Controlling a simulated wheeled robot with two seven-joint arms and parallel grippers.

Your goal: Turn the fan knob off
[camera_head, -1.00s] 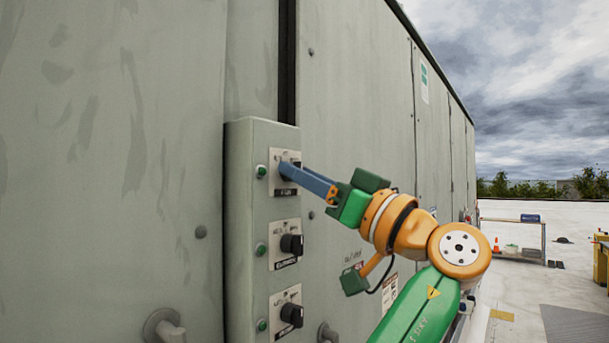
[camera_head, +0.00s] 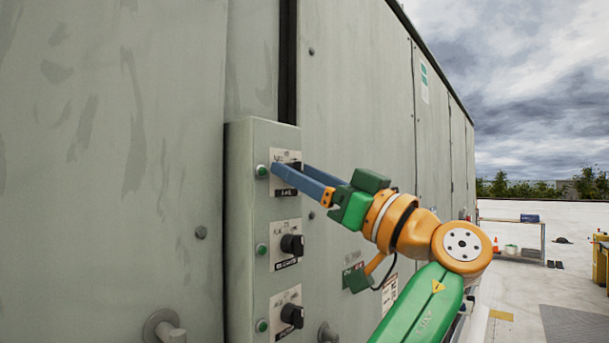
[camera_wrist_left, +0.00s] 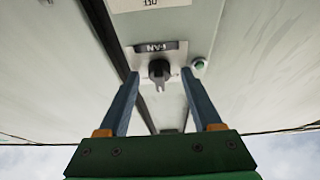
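The top plate (camera_head: 279,155) on the grey control box carries the fan knob (camera_wrist_left: 159,71), a black rotary knob. In the left wrist view its plate has an upside-down FAN label (camera_wrist_left: 157,47), and the knob's narrow handle points down in the picture. My left gripper (camera_head: 290,171) is at the top plate, its two blue fingers spread apart. The wrist view shows the fingers on either side of the knob with visible gaps, so they do not grip it. In the head view the fingers hide most of the knob. My right gripper is not in view.
Below are a middle black knob (camera_head: 292,245) and a lower black knob (camera_head: 292,315) on their own plates. Green buttons (camera_head: 262,171) line the box's left side. Pipe stubs (camera_head: 165,328) stick out of the cooler wall.

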